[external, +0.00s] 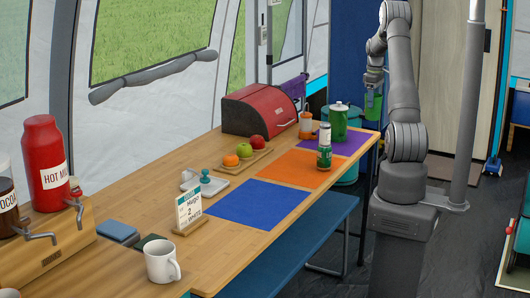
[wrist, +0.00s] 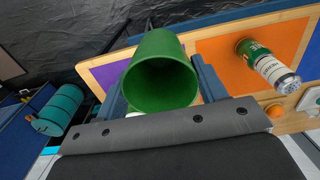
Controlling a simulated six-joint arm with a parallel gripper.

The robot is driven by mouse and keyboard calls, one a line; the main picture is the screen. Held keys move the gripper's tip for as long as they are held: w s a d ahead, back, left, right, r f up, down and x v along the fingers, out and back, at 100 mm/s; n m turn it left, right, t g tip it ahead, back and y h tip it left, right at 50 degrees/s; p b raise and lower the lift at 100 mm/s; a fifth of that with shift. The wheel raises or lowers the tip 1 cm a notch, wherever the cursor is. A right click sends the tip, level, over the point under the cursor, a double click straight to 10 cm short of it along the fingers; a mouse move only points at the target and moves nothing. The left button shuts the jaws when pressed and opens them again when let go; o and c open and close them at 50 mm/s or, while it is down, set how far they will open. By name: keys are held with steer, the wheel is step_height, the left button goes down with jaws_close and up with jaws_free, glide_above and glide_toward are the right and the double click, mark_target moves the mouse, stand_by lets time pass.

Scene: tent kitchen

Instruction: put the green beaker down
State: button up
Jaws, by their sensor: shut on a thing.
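The green beaker (external: 373,106) hangs in my gripper (external: 374,88), raised above the far right end of the table. In the wrist view my gripper (wrist: 162,84) has a dark finger on either side of the beaker (wrist: 158,65) and is shut on it. The beaker's open mouth faces the camera and its inside looks empty. Behind it lies part of the purple mat (wrist: 116,74), which is at the table's far end in the external view (external: 358,140). The beaker's base is hidden in the wrist view.
A green-and-white bottle (external: 324,148) stands on the orange mat (external: 290,168). The blue mat (external: 255,203) is bare. A red bread box (external: 258,108) stands at the back.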

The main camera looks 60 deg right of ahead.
mark_target(360, 114)
step_height(360, 114, down, 5)
steer(key=shift+w, duration=0.15)
steer(key=shift+w+a+f, duration=0.25)
steer(key=shift+w+f, duration=1.6)
steer(key=shift+w, duration=0.05)
steer(key=shift+w+a+f, duration=0.25)
steer(key=shift+w+f, duration=1.6)
steer(key=shift+w, duration=0.05)
steer(key=shift+w+a+f, duration=0.25)
steer(key=shift+w+f, duration=1.6)
steer(key=shift+w, duration=0.05)
steer(key=shift+f, duration=0.15)
steer(key=o, duration=1)
step_height(360, 114, up, 12)
steer(key=shift+r, duration=0.2)
